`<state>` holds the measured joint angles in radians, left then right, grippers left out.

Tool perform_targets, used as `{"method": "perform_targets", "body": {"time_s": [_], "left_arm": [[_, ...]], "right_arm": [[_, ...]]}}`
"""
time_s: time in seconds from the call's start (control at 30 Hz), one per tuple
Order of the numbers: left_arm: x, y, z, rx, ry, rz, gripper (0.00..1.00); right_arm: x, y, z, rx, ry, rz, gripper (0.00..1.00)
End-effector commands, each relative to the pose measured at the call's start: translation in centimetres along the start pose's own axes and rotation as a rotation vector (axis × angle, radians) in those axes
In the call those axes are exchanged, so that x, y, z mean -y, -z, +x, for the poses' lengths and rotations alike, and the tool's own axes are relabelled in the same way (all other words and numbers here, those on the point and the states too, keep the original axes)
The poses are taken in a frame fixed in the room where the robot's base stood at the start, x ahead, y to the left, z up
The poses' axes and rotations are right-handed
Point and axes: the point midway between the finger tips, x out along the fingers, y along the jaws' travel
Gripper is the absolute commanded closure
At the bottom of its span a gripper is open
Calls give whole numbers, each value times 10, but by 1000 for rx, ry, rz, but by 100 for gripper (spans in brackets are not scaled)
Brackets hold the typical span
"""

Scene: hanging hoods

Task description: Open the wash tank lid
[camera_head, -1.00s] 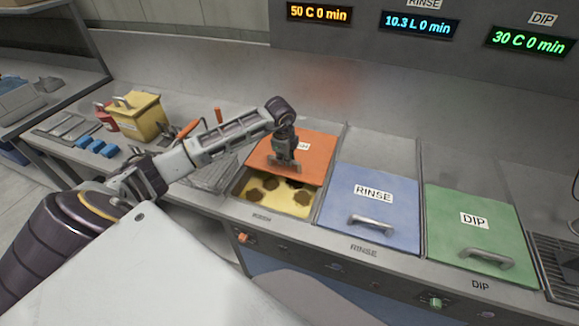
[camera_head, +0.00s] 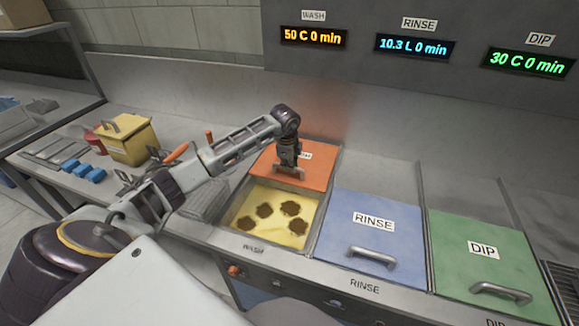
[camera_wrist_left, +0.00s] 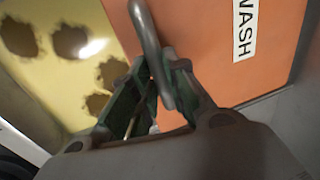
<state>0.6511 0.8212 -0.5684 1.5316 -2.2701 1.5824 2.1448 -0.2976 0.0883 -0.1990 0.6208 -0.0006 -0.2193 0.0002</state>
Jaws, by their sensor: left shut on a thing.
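The orange wash lid (camera_head: 318,178) is slid back toward the rear wall, uncovering the front part of the wash tank (camera_head: 232,222). Inside the tank is yellow liquid or lining with several brown patches (camera_head: 264,210). My left gripper (camera_head: 289,170) is over the lid's front part, shut on the metal handle. In the left wrist view the fingers (camera_wrist_left: 155,95) close around the grey handle (camera_wrist_left: 146,35), beside the WASH label (camera_wrist_left: 244,28) on the orange lid. My right gripper is not in view.
The blue rinse lid (camera_head: 370,222) and green dip lid (camera_head: 485,255) are shut to the right. A yellow box (camera_head: 130,142), blue blocks (camera_head: 84,170) and tools lie on the counter at left. Lit displays (camera_head: 411,46) hang on the hood above.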

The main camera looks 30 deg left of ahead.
Motion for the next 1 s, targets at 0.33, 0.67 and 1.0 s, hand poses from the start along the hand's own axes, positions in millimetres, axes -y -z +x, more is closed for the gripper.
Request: {"method": "perform_targets", "body": {"time_s": [0.33, 0.67, 1.0], "left_arm": [[0, 0, 0, 1, 0, 0, 64], [0, 0, 0, 1, 0, 0, 63], [1, 0, -20, 1, 2, 1, 63]], "right_arm": [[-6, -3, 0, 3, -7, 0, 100], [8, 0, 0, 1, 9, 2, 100], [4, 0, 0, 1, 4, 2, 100]]}}
